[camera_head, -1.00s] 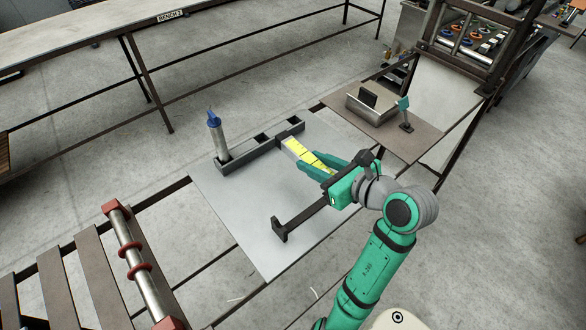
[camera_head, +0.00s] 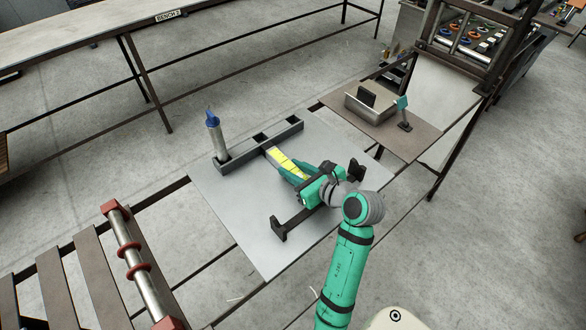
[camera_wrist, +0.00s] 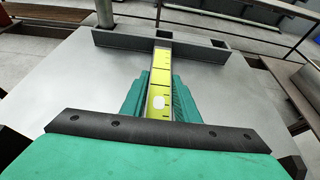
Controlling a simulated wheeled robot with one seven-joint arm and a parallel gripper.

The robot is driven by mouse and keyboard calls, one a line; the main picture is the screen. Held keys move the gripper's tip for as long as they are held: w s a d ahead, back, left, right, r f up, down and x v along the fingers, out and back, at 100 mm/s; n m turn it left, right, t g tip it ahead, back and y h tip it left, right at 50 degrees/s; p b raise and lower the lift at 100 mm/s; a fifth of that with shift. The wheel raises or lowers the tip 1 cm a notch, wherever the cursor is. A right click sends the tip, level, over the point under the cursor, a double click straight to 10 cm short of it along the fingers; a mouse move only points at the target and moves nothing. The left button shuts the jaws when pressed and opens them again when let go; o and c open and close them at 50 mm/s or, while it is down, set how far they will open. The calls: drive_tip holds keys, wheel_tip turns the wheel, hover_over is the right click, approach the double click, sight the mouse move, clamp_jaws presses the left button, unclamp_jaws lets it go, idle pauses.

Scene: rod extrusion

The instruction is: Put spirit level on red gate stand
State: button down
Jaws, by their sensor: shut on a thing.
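The spirit level is a yellow bar (camera_head: 287,160) with dark marks and a pale end. My gripper (camera_head: 293,171) is shut on it, with a green finger along each side. In the wrist view the level (camera_wrist: 160,65) points straight away between the fingers (camera_wrist: 160,92), its far end by a dark slotted rack. I cannot tell its height above the sheet. No stand is plainly a red gate; the only large red parts are the end blocks (camera_head: 113,207) and rings around a steel rod (camera_head: 128,243) at lower left. My palm hides the level's near end.
The dark rack (camera_head: 259,147) holds an upright grey tube with a blue nozzle (camera_head: 213,130) at its left end. A dark bracket (camera_head: 279,228) stands below my gripper. The grey sheet (camera_head: 245,205) is bare at left. A box (camera_head: 366,106) sits on the brown table at right.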

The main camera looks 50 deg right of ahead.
drive_tip(key=shift+s+d, duration=0.1)
drive_tip(key=c, duration=1.4)
unclamp_jaws()
drive_tip(key=shift+f, duration=0.1)
drive_tip(key=shift+o, duration=0.2)
